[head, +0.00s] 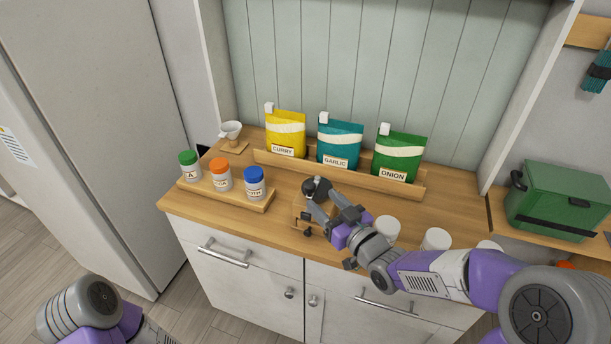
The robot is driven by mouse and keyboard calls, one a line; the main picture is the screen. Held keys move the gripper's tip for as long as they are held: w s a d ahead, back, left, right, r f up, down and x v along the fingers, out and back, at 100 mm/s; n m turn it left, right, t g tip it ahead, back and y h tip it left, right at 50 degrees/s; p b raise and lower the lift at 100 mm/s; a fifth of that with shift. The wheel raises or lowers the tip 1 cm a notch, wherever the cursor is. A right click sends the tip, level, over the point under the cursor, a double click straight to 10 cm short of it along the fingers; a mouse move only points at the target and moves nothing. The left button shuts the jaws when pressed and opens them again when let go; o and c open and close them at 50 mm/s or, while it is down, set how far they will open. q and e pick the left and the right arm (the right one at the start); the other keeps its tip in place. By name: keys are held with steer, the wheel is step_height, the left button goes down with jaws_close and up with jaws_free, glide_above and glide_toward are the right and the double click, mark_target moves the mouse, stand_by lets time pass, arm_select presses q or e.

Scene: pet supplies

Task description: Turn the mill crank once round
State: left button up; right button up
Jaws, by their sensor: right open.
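The mill (302,211) is a small wooden box near the front edge of the wooden counter, in the middle of the head view. A dark part shows at its top and a small dark piece low on its front; I cannot tell surely which is the crank. My right gripper (322,205) reaches in from the right, with its open fingers at the mill's top and right side. The fingers hide part of the mill, and I cannot tell whether they touch it. My left arm shows only at the bottom left; its gripper is out of view.
Jars with green, orange and blue lids stand on a wooden tray (232,198) to the left. Curry (285,133), garlic (340,143) and onion (399,158) pouches stand in a rack behind. White jars (386,227) stand right of the mill, close to my right arm. A green box (560,200) is far right.

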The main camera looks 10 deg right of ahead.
mark_target(313, 191)
steer(key=x, duration=0.6)
steer(key=shift+w+a, duration=0.2)
steer(key=shift+w, duration=0.15)
steer(key=shift+c, duration=0.2)
jaws_close()
